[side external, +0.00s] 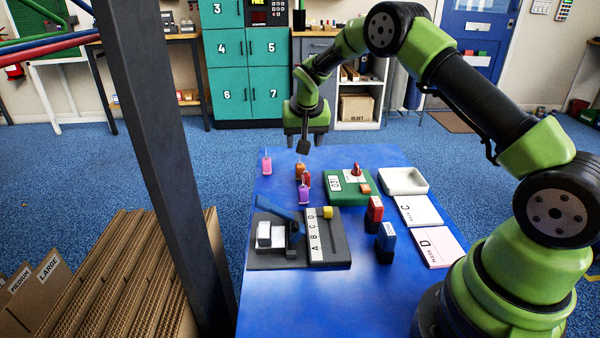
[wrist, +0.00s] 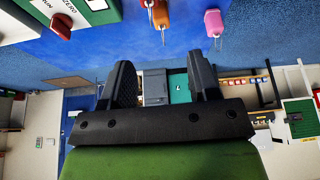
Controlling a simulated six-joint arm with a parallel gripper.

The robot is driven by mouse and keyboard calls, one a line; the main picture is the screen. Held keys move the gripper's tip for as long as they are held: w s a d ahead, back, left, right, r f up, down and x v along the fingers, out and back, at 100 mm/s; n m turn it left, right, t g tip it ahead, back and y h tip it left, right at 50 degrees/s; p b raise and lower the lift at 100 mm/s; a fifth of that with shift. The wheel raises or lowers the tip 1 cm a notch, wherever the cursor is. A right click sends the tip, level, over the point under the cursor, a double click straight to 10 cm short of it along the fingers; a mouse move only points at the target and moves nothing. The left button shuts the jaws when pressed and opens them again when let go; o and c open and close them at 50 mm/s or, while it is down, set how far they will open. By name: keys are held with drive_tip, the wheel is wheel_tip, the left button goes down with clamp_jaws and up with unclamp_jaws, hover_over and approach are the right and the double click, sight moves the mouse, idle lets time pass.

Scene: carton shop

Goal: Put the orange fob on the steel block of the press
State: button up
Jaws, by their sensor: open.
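The orange fob (side external: 299,170) stands near the back of the blue table, close behind a red fob (side external: 306,179) and a purple fob (side external: 304,195). It also shows at the top of the wrist view (wrist: 160,16). My gripper (side external: 304,147) is above and just behind the orange fob, apart from it. In the wrist view its two dark fingers (wrist: 160,64) are spread with nothing between them. The press, with a blue lever (side external: 282,212) and pale blocks (side external: 270,236) on a dark base, stands at the table's front left. I cannot tell surely which part is its steel block.
A pink fob (side external: 266,164) stands at the back left. The table's front is clear.

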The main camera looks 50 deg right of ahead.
sight(300, 166)
drive_tip(key=shift+x, duration=5.15)
drive_tip(key=shift+a, duration=0.1)
clamp_jaws()
